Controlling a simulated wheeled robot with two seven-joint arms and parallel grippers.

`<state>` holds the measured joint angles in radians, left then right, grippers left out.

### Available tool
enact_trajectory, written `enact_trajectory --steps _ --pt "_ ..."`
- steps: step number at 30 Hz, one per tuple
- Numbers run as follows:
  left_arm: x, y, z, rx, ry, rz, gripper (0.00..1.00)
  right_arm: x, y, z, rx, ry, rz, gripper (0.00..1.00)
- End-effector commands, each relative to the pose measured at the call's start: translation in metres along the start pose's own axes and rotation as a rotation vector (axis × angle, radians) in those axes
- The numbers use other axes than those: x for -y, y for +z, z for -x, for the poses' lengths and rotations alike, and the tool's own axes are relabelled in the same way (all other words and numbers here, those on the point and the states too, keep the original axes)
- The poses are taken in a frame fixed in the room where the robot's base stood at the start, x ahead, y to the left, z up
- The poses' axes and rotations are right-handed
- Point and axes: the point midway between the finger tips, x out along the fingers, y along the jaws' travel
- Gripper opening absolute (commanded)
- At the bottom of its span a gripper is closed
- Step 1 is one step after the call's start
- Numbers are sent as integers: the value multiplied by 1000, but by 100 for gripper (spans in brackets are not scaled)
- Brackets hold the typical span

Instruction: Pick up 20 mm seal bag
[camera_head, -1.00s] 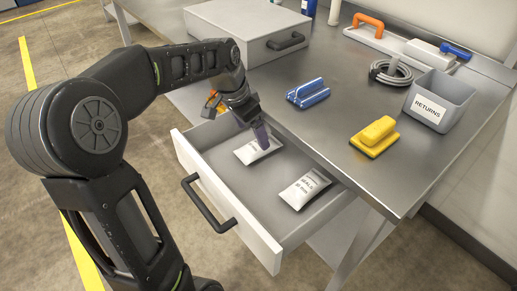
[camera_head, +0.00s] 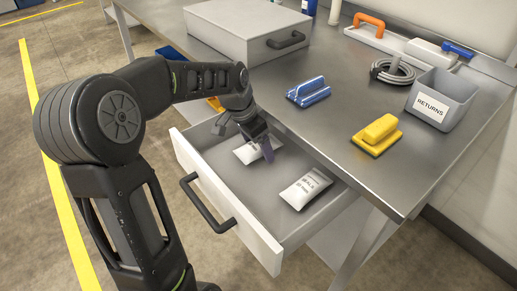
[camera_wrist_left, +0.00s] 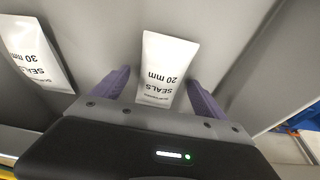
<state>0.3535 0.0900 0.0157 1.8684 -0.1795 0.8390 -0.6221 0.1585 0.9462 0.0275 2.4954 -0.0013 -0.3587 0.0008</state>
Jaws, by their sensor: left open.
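The 20 mm seal bag (camera_head: 245,155) is a white pouch with dark print, lying in the open drawer (camera_head: 243,183). In the left wrist view the pouch (camera_wrist_left: 165,62) reads "SEALS 20 mm" and lies between the two purple fingers. My left gripper (camera_head: 258,150) is open over the pouch and partly hides it in the head view. In the left wrist view the left gripper (camera_wrist_left: 157,82) has a finger on each side of the pouch's lower part, with a gap on both sides. My right gripper is not in view.
A second white pouch, marked 30 mm (camera_wrist_left: 37,55), lies in the drawer nearer the right end (camera_head: 305,188). The drawer's walls surround both. On the worktop above are a blue-handled tool (camera_head: 308,92), a yellow one (camera_head: 376,135) and a grey RETURNS bin (camera_head: 440,98).

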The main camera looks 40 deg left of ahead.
Motion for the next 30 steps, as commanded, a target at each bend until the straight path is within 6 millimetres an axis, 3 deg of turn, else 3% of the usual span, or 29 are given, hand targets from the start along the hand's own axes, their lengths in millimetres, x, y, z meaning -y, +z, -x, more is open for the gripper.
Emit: enact_trajectory --steps 15,30 --pt "0 0 1 -1 0 0 82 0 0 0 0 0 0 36" --pt "0 0 1 -1 0 0 41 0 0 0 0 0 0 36"
